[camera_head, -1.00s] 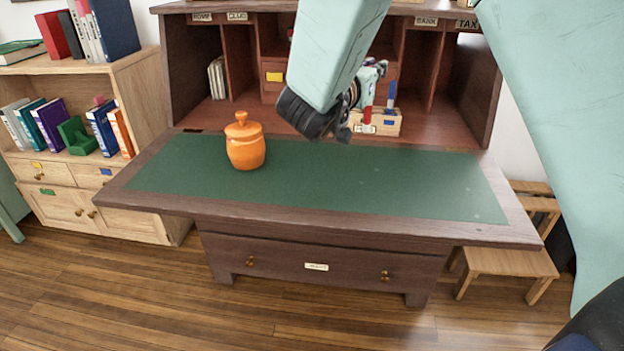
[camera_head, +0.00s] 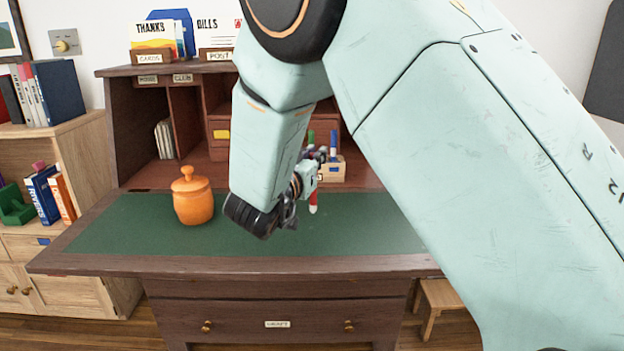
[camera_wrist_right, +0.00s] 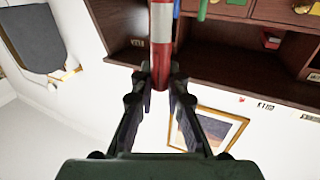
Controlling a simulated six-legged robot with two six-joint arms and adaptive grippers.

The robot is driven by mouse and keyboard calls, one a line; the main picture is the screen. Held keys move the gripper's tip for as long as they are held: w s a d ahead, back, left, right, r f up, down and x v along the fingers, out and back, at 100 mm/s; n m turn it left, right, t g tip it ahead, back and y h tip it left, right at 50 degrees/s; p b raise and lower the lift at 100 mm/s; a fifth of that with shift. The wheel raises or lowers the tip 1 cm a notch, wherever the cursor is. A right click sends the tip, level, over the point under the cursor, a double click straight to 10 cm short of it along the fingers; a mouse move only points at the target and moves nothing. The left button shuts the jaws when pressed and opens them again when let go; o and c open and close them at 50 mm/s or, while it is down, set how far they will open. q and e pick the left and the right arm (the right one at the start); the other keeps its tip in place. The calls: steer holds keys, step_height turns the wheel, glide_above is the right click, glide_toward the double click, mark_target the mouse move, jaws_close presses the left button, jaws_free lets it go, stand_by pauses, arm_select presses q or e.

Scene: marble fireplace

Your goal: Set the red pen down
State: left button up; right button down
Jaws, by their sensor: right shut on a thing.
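The red pen (camera_head: 313,203) is in my right gripper (camera_head: 309,178), which is shut on it. In the head view the pen hangs roughly upright in front of the wooden pen box, over the green desk mat (camera_head: 350,235); I cannot tell whether its tip touches the mat. In the right wrist view the pen (camera_wrist_right: 161,50), red with a white band, stands between the fingertips (camera_wrist_right: 160,80). My own right arm hides part of the desk. My left gripper is not in view.
The wooden pen box (camera_head: 331,170) holds a blue pen and a green pen behind my gripper. An orange lidded jar (camera_head: 193,200) stands on the mat to the left. The mat's front strip looks clear. A bookshelf (camera_head: 85,160) stands left of the desk.

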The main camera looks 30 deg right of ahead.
mark_target(313, 196)
step_height(313, 196, down, 4)
steer(key=shift+r+b, duration=0.2)
steer(key=shift+b, duration=0.4)
steer(key=shift+r, duration=0.1)
steer(key=shift+s, duration=0.1)
steer(key=c, duration=1.6)
jaws_free()
steer(key=shift+f, duration=0.2)
steer(key=shift+o, duration=1.2)
steer(key=shift+r, duration=0.25)
